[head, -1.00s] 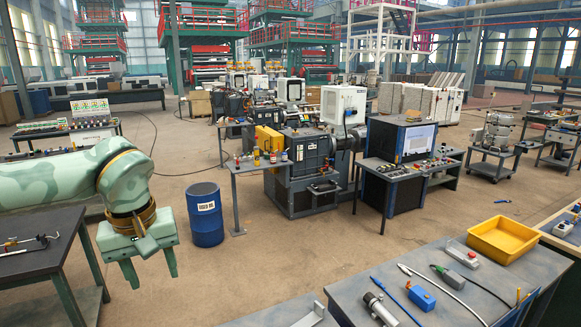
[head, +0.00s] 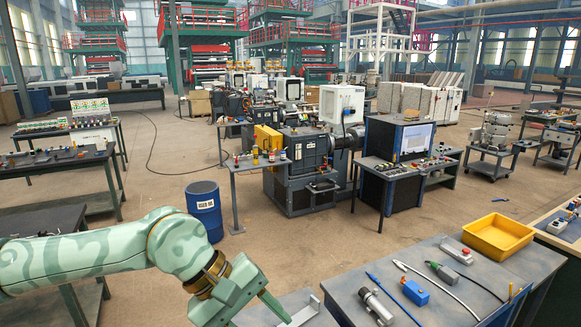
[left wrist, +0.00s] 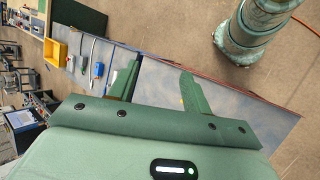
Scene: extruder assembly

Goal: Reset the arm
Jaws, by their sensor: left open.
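My left arm (head: 110,248) comes in from the left in the head view, low over the front of the scene. Its left gripper (head: 262,308) hangs near the left end of the front workbench (head: 440,300); one finger is clear and the other is hard to make out. In the left wrist view the left gripper (left wrist: 160,80) has two green fingers set well apart, with only the grey bench top seen between them. It holds nothing. My right gripper is in neither view.
The bench holds a yellow tray (head: 498,236), a blue block (head: 415,292), a metal cylinder (head: 377,305) and cables. A blue barrel (head: 205,211) stands on the floor behind my arm. A side table (head: 60,165) is at left. Floor around the barrel is clear.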

